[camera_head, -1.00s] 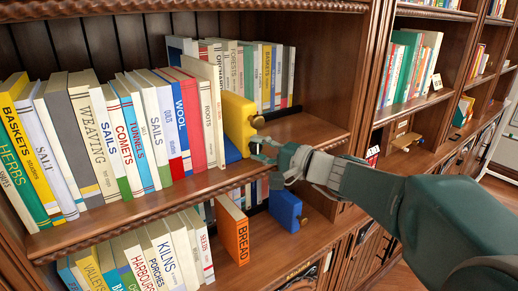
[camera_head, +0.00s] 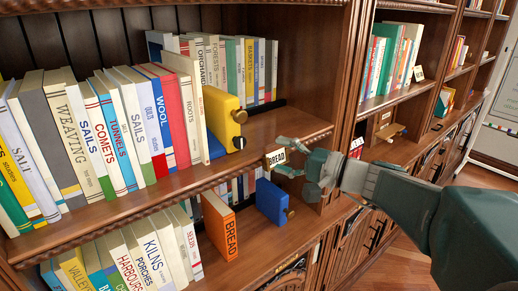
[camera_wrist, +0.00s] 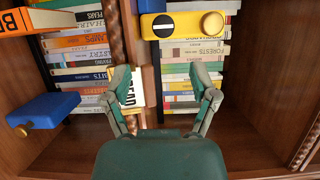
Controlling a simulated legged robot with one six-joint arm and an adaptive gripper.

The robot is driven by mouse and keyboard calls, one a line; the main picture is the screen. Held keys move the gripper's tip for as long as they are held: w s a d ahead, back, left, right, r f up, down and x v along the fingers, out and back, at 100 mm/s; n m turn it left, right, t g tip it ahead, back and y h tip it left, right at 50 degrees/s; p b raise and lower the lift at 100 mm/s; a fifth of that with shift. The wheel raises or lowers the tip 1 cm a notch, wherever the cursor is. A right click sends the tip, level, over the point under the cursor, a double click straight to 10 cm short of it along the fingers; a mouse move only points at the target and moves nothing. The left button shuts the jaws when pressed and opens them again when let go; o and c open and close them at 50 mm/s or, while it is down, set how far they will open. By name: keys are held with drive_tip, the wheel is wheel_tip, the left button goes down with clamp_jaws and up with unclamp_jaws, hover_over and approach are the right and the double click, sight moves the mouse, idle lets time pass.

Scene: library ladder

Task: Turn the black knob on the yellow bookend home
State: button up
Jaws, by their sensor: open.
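The yellow bookend (camera_head: 222,118) stands at the right end of the book row on the middle shelf. It also shows at the top of the wrist view (camera_wrist: 186,36). Its black knob (camera_head: 239,142) sits below a brass knob. In the wrist view the black knob (camera_wrist: 163,25) is left of the brass knob (camera_wrist: 213,23), and its white line lies level in the picture. My gripper (camera_head: 284,157) is open and empty, to the right of the bookend and apart from both knobs. Its fingers are spread in the wrist view (camera_wrist: 165,85).
A BREAD label card (camera_head: 275,157) is at the shelf edge by my fingers; a finger partly covers it in the wrist view. Below are a blue bookend (camera_head: 271,201) with a brass knob and an orange book (camera_head: 219,225). The shelf right of the yellow bookend is clear.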

drive_tip(key=v, duration=0.2)
drive_tip(key=shift+s+d, duration=0.25)
drive_tip(key=shift+a, duration=0.1)
